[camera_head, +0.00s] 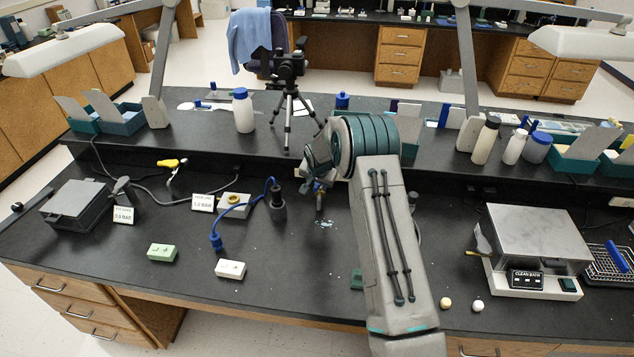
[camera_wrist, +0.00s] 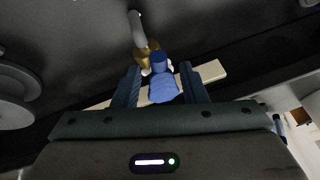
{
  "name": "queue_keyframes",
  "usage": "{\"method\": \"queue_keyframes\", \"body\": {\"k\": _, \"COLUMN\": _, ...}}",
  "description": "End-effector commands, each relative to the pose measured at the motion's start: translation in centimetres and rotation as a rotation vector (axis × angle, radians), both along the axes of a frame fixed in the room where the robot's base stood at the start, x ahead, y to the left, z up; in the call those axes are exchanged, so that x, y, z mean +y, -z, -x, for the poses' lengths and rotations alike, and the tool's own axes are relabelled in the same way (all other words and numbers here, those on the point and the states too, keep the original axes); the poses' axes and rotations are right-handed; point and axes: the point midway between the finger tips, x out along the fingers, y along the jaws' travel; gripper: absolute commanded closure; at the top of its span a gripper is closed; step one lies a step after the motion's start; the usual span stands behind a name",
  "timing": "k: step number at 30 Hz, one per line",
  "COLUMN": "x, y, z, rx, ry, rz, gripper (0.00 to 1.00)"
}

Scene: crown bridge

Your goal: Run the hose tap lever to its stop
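The hose tap shows in the wrist view, with a brass body (camera_wrist: 149,50) and a grey spout (camera_wrist: 137,28). Its blue lever (camera_wrist: 163,88) lies between the two fingers of my gripper (camera_wrist: 160,68). The fingers stand apart on either side of it, with a gap visible on the left, so the gripper looks open around the lever. In the head view the tap's spout (camera_head: 319,202) points down over the bench at the foot of the raised shelf. My arm and wrist hide most of the gripper and lever there.
A pale bar (camera_wrist: 212,73) lies behind the tap. To the left are a dark post (camera_head: 277,205) with a blue hose (camera_head: 247,203), a white box (camera_head: 230,269) and a green box (camera_head: 162,252). A tripod (camera_head: 289,95) stands on the shelf above. A hotplate-like bath (camera_head: 538,245) stands right.

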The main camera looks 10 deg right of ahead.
Motion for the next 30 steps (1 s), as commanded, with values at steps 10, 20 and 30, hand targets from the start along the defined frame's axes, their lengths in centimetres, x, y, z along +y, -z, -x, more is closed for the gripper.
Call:
{"method": "queue_keyframes", "body": {"k": 10, "x": -0.03, "y": 0.37, "z": -0.13, "rx": 0.0, "ry": 0.0, "rz": 0.0, "gripper": 0.61}}
{"method": "queue_keyframes", "body": {"k": 20, "x": -0.02, "y": 0.36, "z": -0.13, "rx": 0.0, "ry": 0.001, "rz": 0.0, "gripper": 1.0}}
{"method": "queue_keyframes", "body": {"k": 30, "x": 0.6, "y": 0.79, "z": -0.4, "rx": -0.003, "ry": 0.08, "rz": 0.001, "gripper": 1.0}}
